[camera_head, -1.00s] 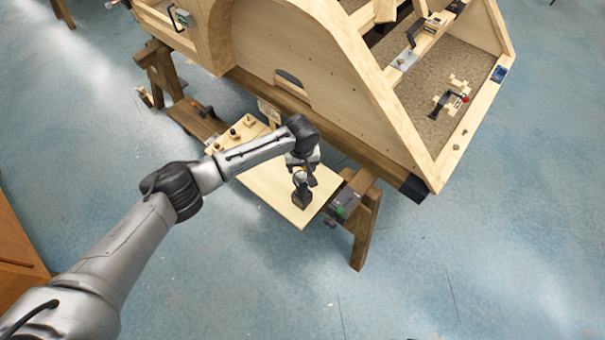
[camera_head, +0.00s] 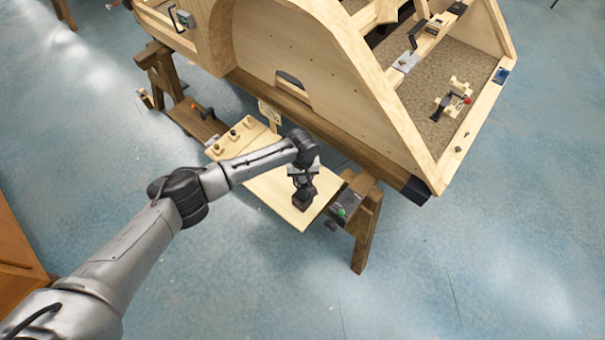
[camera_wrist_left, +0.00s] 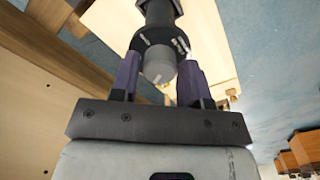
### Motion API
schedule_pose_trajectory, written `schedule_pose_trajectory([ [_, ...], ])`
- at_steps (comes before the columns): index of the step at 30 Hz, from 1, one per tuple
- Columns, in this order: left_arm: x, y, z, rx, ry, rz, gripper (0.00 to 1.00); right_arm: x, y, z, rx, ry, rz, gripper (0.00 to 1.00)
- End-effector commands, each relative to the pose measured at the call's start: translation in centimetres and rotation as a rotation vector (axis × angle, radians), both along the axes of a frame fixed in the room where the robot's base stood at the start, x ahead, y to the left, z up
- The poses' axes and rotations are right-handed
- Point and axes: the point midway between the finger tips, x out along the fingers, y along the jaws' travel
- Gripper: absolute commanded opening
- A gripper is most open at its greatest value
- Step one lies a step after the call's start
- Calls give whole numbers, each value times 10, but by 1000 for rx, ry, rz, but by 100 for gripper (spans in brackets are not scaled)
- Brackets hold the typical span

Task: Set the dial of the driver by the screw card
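The dark driver (camera_head: 302,196) stands on the pale board of the low bench, under my left gripper (camera_head: 304,177). In the left wrist view the driver's dark marked collar (camera_wrist_left: 160,40) and grey round nose (camera_wrist_left: 159,68) lie between the two fingers of the left gripper (camera_wrist_left: 160,75). Whether the fingers press on the collar or only straddle it cannot be told. The dial setting is too small to read. A small pale card (camera_head: 269,112) with marks, perhaps the screw card, stands at the bench's back edge. My right gripper is not in view.
The large wooden bodyframe (camera_head: 300,60) overhangs the bench's back side. A dark box with a green part (camera_head: 345,207) sits on the trestle to the right. Several knobs stand on the board's left part (camera_head: 236,136). The floor in front is clear.

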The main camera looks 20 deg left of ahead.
Motion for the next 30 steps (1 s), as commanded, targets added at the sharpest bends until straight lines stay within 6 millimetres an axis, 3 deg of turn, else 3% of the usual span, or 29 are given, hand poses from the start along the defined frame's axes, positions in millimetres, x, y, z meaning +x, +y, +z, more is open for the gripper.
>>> schedule_pose_trajectory([
  [10,0,0,0,0,0,0,9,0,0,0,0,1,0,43],
  [20,-1,-1,3,-2,1,-65,9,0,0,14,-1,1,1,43],
  [30,-1,-1,3,-2,4,-341,9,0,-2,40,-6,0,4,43],
])
